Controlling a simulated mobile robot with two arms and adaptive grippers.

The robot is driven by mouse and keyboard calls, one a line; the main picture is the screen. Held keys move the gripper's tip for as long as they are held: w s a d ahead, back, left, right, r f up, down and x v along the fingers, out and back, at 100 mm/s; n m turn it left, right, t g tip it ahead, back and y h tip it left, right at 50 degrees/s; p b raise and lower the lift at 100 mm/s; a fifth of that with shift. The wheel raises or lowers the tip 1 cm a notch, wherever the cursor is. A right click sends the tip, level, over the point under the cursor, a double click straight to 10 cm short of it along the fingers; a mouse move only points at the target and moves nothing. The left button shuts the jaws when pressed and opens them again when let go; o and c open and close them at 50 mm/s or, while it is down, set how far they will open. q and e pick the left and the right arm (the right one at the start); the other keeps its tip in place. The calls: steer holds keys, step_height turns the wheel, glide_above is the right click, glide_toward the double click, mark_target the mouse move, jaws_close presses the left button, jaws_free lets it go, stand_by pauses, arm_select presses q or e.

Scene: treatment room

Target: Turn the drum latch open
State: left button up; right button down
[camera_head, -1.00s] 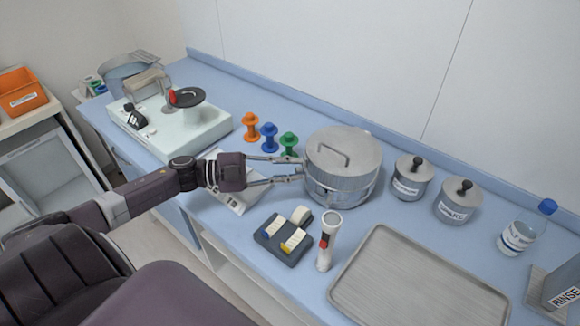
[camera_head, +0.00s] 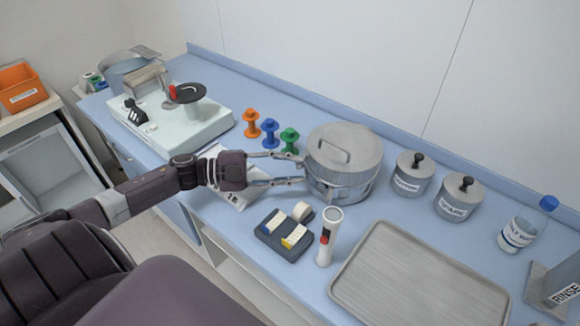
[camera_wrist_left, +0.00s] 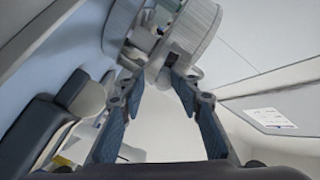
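The metal drum (camera_head: 345,185), a round grey pot with a handled lid, stands on the blue counter. A small dark fitting (camera_wrist_left: 175,58), possibly the latch, is on the drum's wall near the right fingertip; contact cannot be told. The latch is not clear in the head view. My right gripper is not in view.
Orange, blue and green spools (camera_head: 269,133) stand behind the gripper. A dark holder (camera_head: 284,239) and a white-and-red torch (camera_head: 328,238) stand in front. A metal tray (camera_head: 420,285) lies to the right. Two lidded canisters (camera_head: 412,175) stand right of the drum.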

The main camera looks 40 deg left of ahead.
arm_select(q)
steer(key=shift+w+r, duration=0.1)
stand_by(0.4)
steer(key=v, duration=1.2)
stand_by(0.4)
